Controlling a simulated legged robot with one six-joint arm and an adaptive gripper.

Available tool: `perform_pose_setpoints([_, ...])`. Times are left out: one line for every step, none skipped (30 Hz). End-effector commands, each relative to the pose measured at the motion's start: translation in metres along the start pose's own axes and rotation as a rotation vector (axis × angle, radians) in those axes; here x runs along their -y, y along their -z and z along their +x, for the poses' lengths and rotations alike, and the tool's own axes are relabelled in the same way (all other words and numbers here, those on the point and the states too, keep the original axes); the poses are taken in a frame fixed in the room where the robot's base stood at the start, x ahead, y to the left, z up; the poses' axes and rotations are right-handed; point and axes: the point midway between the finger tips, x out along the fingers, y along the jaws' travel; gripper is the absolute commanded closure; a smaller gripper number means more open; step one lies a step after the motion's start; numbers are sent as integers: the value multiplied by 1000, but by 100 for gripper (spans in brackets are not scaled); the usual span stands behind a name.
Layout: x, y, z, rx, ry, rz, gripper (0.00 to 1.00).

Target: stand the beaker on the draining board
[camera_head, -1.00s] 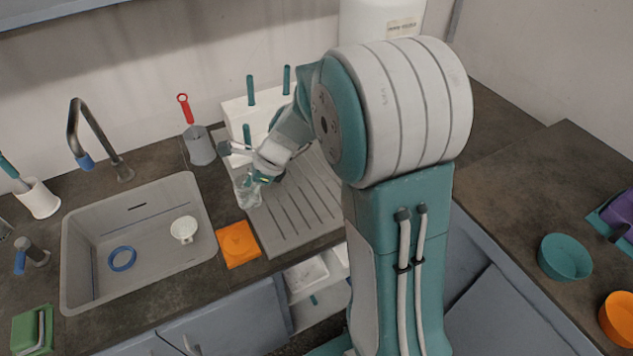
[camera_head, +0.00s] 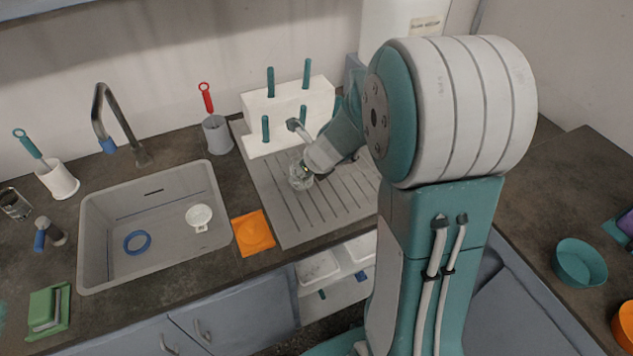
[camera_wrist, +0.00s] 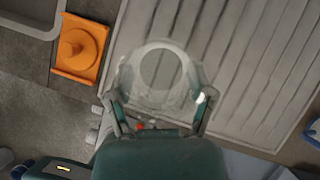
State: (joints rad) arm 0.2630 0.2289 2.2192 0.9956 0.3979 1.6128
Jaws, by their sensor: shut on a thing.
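The beaker (camera_head: 299,176) is clear glass. My gripper (camera_head: 309,170) is shut on it, over the left part of the grey ribbed draining board (camera_head: 290,229). In the wrist view the beaker (camera_wrist: 160,66) sits between the two fingers of my gripper (camera_wrist: 160,108), and the draining board (camera_wrist: 225,60) lies below it. I cannot tell whether the beaker's base touches the board. My arm hides the right part of the board in the head view.
A white peg rack (camera_head: 262,112) with teal pegs stands at the board's back. A grey pot (camera_head: 217,135) with a red-handled brush is behind left. An orange square piece (camera_head: 253,233) lies between sink (camera_head: 150,262) and board. The board's front is clear.

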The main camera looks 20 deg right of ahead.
Motion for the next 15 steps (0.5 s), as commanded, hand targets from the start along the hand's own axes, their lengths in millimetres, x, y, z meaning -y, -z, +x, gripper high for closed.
perform_pose_setpoints([11, 3, 7, -3, 0, 5, 88])
perform_pose_setpoints([15, 6, 12, -3, -2, 6, 88])
perform_pose_setpoints([20, 9, 19, -4, -2, 6, 88])
perform_pose_setpoints([24, 11, 23, -4, -2, 5, 88])
perform_pose_setpoints([28, 13, 28, -3, -2, 4, 88])
perform_pose_setpoints([33, 16, 34, -3, -2, 5, 88])
perform_pose_setpoints([36, 17, 37, -3, -2, 4, 88])
perform_pose_setpoints([39, 19, 41, -3, -2, 4, 88])
perform_pose_setpoints([43, 20, 45, -2, -1, 2, 88])
perform_pose_setpoints([45, 21, 48, -1, -1, 1, 88])
perform_pose_setpoints([46, 22, 49, -1, -1, 0, 88])
perform_pose_setpoints([48, 22, 51, -1, -1, 0, 88])
perform_pose_setpoints([49, 23, 52, 0, -1, 0, 88])
perform_pose_setpoints([51, 24, 54, -1, -1, 1, 88])
perform_pose_setpoints([54, 26, 58, -2, -1, 2, 88])
